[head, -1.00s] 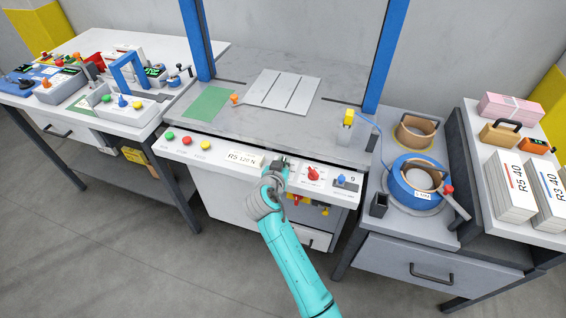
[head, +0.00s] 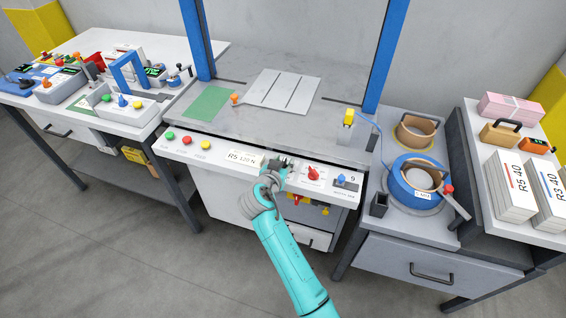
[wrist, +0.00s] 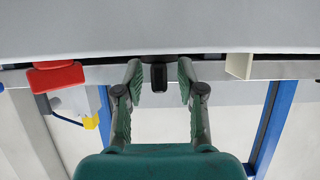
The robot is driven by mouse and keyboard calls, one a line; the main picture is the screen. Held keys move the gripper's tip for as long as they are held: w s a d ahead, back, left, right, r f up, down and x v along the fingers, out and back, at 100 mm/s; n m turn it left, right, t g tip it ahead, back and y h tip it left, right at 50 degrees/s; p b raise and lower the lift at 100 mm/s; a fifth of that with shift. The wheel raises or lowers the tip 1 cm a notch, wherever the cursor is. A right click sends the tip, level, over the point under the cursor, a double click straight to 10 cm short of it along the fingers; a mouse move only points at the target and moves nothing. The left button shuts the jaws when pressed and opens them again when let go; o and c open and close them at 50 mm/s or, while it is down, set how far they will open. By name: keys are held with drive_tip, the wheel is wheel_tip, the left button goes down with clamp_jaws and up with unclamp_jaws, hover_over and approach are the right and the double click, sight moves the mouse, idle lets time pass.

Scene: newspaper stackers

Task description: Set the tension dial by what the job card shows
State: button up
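The job card (head: 245,160) stands on the front panel; it reads R5 and a small figure in N, about 120 but too small to be sure. My gripper (head: 282,163) is at the panel just right of the card and hides what lies behind it in the head view. In the wrist view a black dial knob (wrist: 158,76) sits between the fingers of my gripper (wrist: 159,82). The fingers are open, one on each side, with gaps to the knob. The dial's scale and setting cannot be seen.
A red knob (head: 313,173) is right of my gripper and shows in the wrist view (wrist: 56,76). A blue switch (head: 341,179) is further right. Green, red and yellow buttons (head: 188,141) are at the panel's left. The steel table (head: 255,120) lies behind.

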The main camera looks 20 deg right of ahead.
drive_tip(key=v, duration=1.2)
drive_tip(key=shift+s+f, duration=0.1)
drive_tip(key=shift+f, duration=0.1)
